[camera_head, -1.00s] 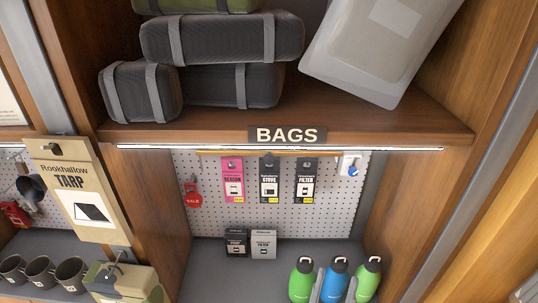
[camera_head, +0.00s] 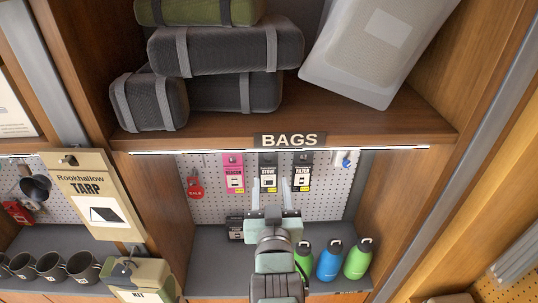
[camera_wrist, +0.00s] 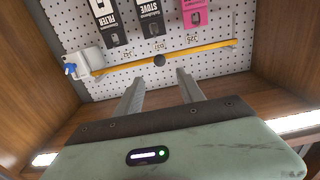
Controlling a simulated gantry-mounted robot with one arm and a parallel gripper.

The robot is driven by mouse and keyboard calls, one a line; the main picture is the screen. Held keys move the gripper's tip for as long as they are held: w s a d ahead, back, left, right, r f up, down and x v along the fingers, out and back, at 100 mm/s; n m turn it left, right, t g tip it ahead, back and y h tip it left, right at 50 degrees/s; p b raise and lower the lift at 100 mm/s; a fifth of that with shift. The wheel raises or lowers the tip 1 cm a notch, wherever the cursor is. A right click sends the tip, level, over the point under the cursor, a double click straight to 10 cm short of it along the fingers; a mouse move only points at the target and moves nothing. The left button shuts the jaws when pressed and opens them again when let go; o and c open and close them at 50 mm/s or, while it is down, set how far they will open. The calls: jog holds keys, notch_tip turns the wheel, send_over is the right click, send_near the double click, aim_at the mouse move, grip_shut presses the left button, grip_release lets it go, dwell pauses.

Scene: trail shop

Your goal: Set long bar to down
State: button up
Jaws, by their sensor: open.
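The long bar (camera_wrist: 205,48) is a thin yellow bar with a black knob (camera_wrist: 159,60) at its middle. In the wrist view it runs across the white pegboard, slightly tilted in the picture. In the head view the shelf edge hides it. My gripper (camera_wrist: 160,78) is open and empty, its two grey fingers pointing at the pegboard on either side of the knob in the picture. Whether they touch the bar cannot be told. In the head view my gripper (camera_head: 270,186) is under the BAGS shelf, in front of the hanging packages.
A white box with a blue knob (camera_wrist: 83,62) sits near one end of the bar. Hanging packages (camera_head: 233,172) and a red sale tag (camera_head: 195,187) are on the pegboard. Bottles (camera_head: 329,260) stand right of my arm. The BAGS shelf edge (camera_head: 200,148) is overhead.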

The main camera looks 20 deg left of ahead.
aim_at(269, 156)
jog(key=x, duration=1)
jog(key=shift+w+a+p, duration=0.1)
jog(key=shift+w+p, duration=0.2)
jog(key=shift+w, duration=0.1)
jog(key=shift+c, duration=0.3)
grip_shut()
dwell(0.8)
